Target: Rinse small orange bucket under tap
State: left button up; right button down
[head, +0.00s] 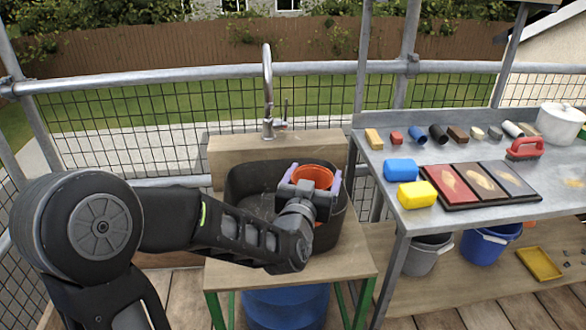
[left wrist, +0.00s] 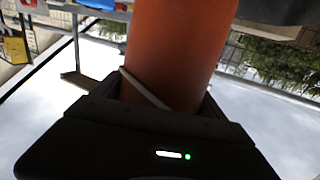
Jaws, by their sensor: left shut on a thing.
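The small orange bucket (head: 313,176) is in my left gripper (head: 308,188), inside the dark sink basin (head: 245,180). The gripper is shut on it, with a finger on each side. In the left wrist view the orange bucket (left wrist: 180,50) fills the space between the fingers. The tap (head: 268,95) stands behind the basin, with a tall curved spout and a side lever. The bucket is to the right of the spout and nearer to me. I cannot make out any running water. My right gripper is not in view.
The basin sits in a wooden stand (head: 345,262) with green legs, above a blue barrel (head: 285,308). At right, a metal table (head: 390,218) holds sponges, tile samples and a white pot (head: 560,122). A grey bucket (head: 428,255) and a blue bucket (head: 490,242) stand below.

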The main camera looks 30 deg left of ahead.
pick_arm(q)
jog(key=w+d+f+m+h, duration=0.2)
jog(key=d+f+h, duration=0.2)
jog(key=d+f, duration=0.6)
notch_tip(320, 180, down, 3)
jog(key=shift+w+d+f+m+t+h, duration=0.2)
jog(key=shift+w+d+m+t+h, duration=0.1)
jog(key=shift+d+m, duration=0.1)
jog(key=shift+r, duration=0.1)
